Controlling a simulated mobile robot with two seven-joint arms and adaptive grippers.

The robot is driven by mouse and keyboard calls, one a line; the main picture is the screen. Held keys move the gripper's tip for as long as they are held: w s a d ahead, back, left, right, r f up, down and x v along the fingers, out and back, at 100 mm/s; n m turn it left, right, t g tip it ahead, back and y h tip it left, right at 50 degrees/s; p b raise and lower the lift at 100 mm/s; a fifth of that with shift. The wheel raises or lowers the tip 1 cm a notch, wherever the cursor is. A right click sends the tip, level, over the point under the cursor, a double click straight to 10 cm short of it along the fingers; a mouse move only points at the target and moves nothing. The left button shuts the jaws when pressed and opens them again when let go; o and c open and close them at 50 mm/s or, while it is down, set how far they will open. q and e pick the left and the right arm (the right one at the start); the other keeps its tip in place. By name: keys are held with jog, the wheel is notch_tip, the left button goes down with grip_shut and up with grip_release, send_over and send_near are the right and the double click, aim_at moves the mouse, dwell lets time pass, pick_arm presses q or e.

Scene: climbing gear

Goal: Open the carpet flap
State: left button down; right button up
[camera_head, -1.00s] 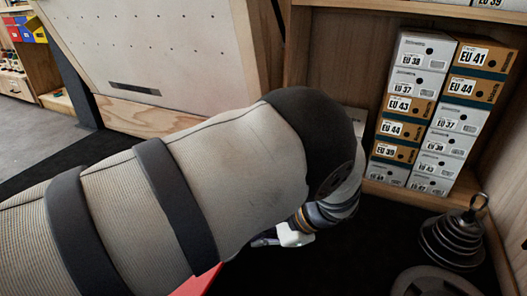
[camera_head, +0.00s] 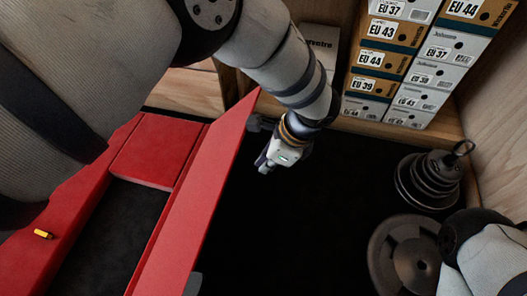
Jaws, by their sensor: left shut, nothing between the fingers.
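A red item with a dark, carpet-like inset (camera_head: 108,235) lies at the lower left, partly hidden by my left arm. A long red panel (camera_head: 205,185) stands tilted along its right side; I cannot tell for certain which part is the carpet flap. My left gripper (camera_head: 266,166) is just right of the panel's upper end, over the dark floor. It is shut and empty; I cannot tell whether it touches the panel. Part of my right arm shows at the lower right, but its gripper is out of view.
Stacked shoe boxes (camera_head: 405,65) stand on a wooden shelf at the back right. Black stacked weights (camera_head: 428,180) and a round plate (camera_head: 410,258) sit on the right. A small yellow piece (camera_head: 43,234) lies on the red item. The dark floor between is clear.

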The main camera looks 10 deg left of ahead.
pick_arm(q)
jog(key=b+x, duration=0.2)
jog(key=x, duration=0.4)
jog(key=a+r+p, duration=0.1)
jog(key=a+r, duration=0.1)
jog(key=a, duration=0.1)
jog(key=shift+w+r, duration=0.15)
jog(key=shift+r, duration=0.25)
pick_arm(e)
jog(key=shift+s+f, duration=0.15)
jog(key=shift+f, duration=0.25)
pick_arm(q)
jog(key=shift+h, duration=0.8)
jog(key=a+r+p, duration=0.2)
jog(key=a+p, duration=0.1)
jog(key=a+r+p, duration=0.3)
jog(key=shift+w+a+r, duration=0.1)
jog(key=shift+a+r, duration=0.05)
jog(key=shift+r, duration=0.05)
jog(key=shift+a, duration=0.5)
pick_arm(e)
jog(key=shift+t, duration=0.3)
jog(key=r, duration=0.1)
jog(key=w+r, duration=0.1)
jog(key=r, duration=0.1)
jog(key=w+r, duration=0.1)
jog(key=shift+d+r, duration=0.15)
jog(key=shift+r, duration=0.25)
